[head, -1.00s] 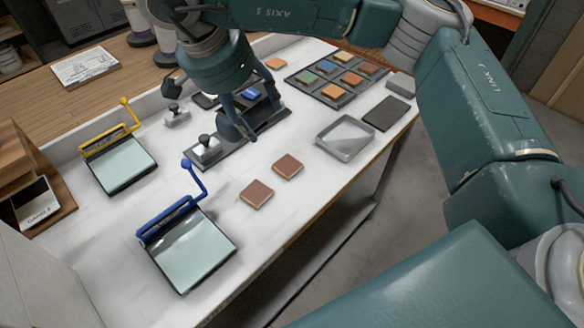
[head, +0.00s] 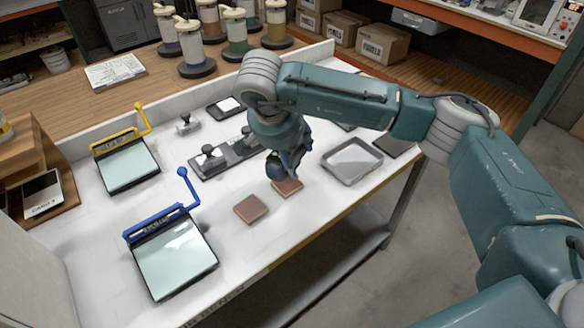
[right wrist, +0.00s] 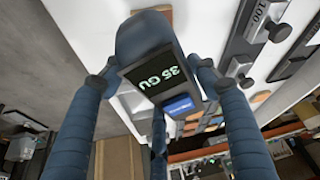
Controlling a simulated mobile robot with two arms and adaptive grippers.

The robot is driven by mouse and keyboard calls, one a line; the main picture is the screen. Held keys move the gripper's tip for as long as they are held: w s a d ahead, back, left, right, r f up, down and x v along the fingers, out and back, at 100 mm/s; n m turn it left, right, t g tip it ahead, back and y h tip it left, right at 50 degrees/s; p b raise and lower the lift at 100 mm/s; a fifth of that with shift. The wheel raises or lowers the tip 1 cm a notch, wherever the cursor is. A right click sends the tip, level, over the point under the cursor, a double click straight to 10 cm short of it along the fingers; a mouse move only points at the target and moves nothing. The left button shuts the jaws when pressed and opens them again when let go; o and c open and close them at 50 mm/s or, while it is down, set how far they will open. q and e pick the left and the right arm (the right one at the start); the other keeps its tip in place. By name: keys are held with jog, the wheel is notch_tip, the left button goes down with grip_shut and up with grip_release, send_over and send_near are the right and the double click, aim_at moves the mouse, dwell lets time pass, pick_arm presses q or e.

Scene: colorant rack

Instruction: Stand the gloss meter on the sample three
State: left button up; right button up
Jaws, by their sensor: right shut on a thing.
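A second brown tile (head: 251,208) lies nearer, uncovered. I can read no number on either tile, so I cannot tell which is sample three. My left gripper is out of view.
A dark rack with knobbed weights (head: 213,163) stands behind the tiles. A grey tray (head: 352,160) is to the right. Two glass plates with yellow (head: 128,166) and blue (head: 175,258) handled frames lie left. Free white bench surrounds the nearer tile.

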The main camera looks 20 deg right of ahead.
jog(key=shift+a+f, duration=0.15)
jog(key=shift+f, duration=0.6)
jog(key=shift+w+f, duration=0.1)
jog(key=shift+f, duration=0.2)
notch_tip(320, 180, down, 3)
jog(key=shift+f+p, duration=0.15)
jog(key=shift+p, duration=0.5)
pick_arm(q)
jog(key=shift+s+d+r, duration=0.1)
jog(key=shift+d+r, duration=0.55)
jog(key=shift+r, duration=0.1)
pick_arm(e)
jog(key=shift+f, duration=0.25)
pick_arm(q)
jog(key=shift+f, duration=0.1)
pick_arm(e)
jog(key=shift+f, duration=0.1)
jog(key=shift+f, duration=0.1)
jog(key=o, duration=1.5)
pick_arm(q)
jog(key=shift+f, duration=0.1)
pick_arm(e)
jog(key=shift+o, duration=0.2)
